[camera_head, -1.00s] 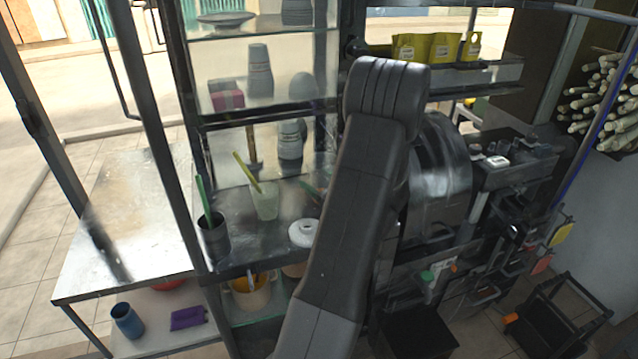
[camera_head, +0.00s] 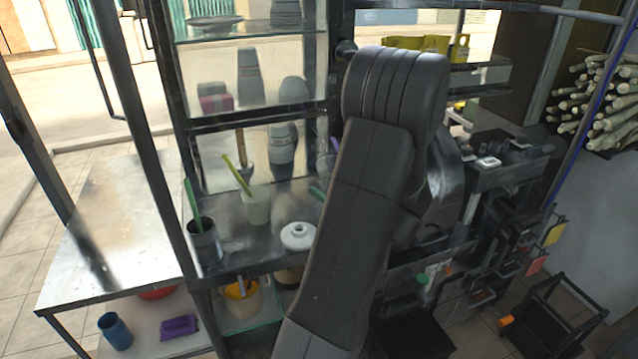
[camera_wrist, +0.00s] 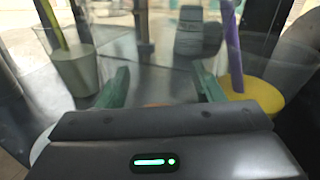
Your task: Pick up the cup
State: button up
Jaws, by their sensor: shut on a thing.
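My gripper (camera_wrist: 161,86) shows in the wrist view as two green fingers with a gap between them. They are shut on the cup (camera_wrist: 160,74), which seems clear; its outline is barely visible against the hazy background. In the head view my arm covers most of the gripper. A small green part, apparently a fingertip of my gripper (camera_head: 318,193), shows at the arm's left edge above the counter. Whether the cup touches the counter cannot be told.
On the counter (camera_head: 225,262) stand a pale cup with a yellow-green stick (camera_head: 256,207), a dark can with a green stick (camera_head: 203,242) and a white round item (camera_head: 298,236). A grey cup stack (camera_head: 283,152) is behind. A yellow pot (camera_wrist: 250,96) with a purple stick is right of my fingers.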

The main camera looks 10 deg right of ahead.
jog(key=shift+b+v, duration=0.7)
jog(key=shift+v, duration=4.6)
jog(key=shift+s, duration=0.1)
